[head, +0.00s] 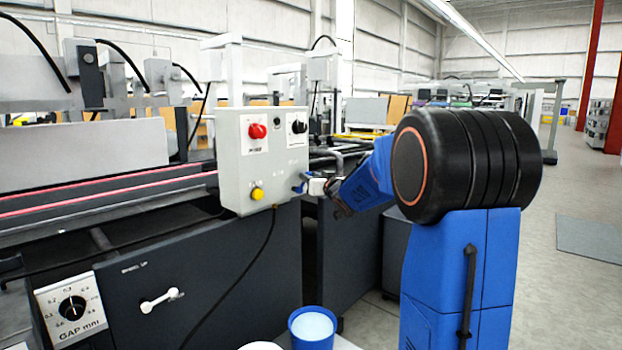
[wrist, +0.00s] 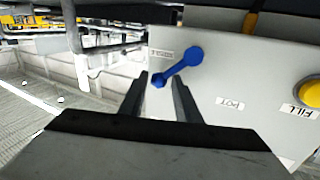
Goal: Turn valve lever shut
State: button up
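The blue valve lever (wrist: 178,68) is on the light grey control box in the wrist view. It slants from its round hub at upper right to its tip at lower left. A small part of the lever (head: 299,187) shows at the box's right edge in the head view. My gripper (wrist: 160,77) is open, with one finger on each side of the lever's tip as seen from the wrist. I cannot tell whether the fingers touch it. In the head view my gripper (head: 313,187) is close to the box's right side, its fingers small and partly unclear.
The control box (head: 230,170) carries a red knob (head: 257,131), a black knob (head: 299,126) and a yellow button (head: 257,194). The yellow button also shows at right in the wrist view (wrist: 312,93). A blue cup (head: 312,330) stands below. Open floor lies at right.

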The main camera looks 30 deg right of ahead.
grip_shut()
jog(key=n, duration=0.1)
jog(key=a+n+t, duration=0.1)
jog(key=n, duration=0.1)
jog(key=a+r+n, duration=0.1)
jog(key=n, duration=0.1)
jog(key=shift+s+t+y, duration=0.3)
jog(key=shift+s+t, duration=0.1)
jog(key=shift+s+a+n+t+y, duration=0.2)
jog(key=shift+a+n+t+y, duration=0.2)
jog(key=shift+n, duration=0.75)
jog(key=shift+s+a+n+t+y, duration=0.25)
jog(key=shift+a+n, duration=0.25)
jog(key=shift+n, duration=0.65)
